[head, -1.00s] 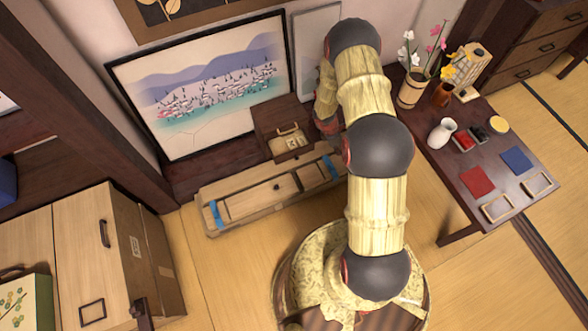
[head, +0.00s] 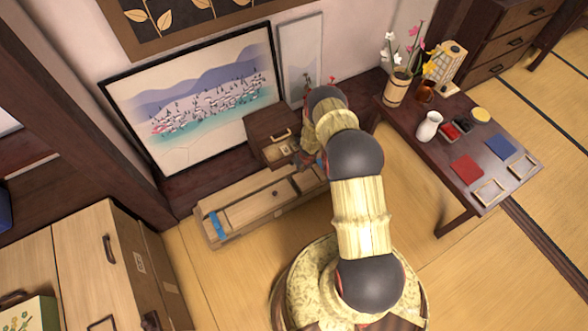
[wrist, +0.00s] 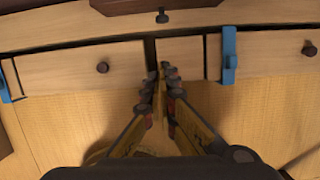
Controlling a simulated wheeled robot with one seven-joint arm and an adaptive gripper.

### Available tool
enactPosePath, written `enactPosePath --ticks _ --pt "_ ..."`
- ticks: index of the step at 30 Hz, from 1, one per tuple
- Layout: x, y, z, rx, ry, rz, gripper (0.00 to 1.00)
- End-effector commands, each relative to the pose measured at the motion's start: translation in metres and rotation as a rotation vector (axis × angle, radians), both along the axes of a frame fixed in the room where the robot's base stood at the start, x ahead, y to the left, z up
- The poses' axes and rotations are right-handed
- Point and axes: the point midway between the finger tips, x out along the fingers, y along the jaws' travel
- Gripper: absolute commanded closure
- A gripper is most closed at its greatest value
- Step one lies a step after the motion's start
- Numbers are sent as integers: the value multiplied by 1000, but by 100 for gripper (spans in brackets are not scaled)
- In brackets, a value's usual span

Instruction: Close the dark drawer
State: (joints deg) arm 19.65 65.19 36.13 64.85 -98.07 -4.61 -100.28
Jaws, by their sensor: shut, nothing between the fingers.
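A small dark wooden box (head: 262,124) with a handle on top stands at the back of the low light-wood chest. Its dark drawer is pulled out toward me, and pale things show inside it (head: 284,150). In the wrist view the dark drawer's front (wrist: 140,6) and its small knob (wrist: 162,17) show at the top edge. My gripper (wrist: 163,72) is shut and empty, its tips below that knob in the picture and apart from it. In the head view my arm hides most of the gripper, beside the drawer's right side.
The low light-wood chest (head: 236,214) has knobbed drawers and blue straps (wrist: 229,55). A framed painting (head: 200,105) leans behind it. A dark low table (head: 455,195) with vases and small items stands to the right.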

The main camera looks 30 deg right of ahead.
Motion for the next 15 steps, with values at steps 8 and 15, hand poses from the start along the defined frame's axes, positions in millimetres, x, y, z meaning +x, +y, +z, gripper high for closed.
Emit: enactPosePath --ticks 8,15 --pt "5 0 -31 -1 2 5 100" --pt "14 0 -67 -1 2 2 100"
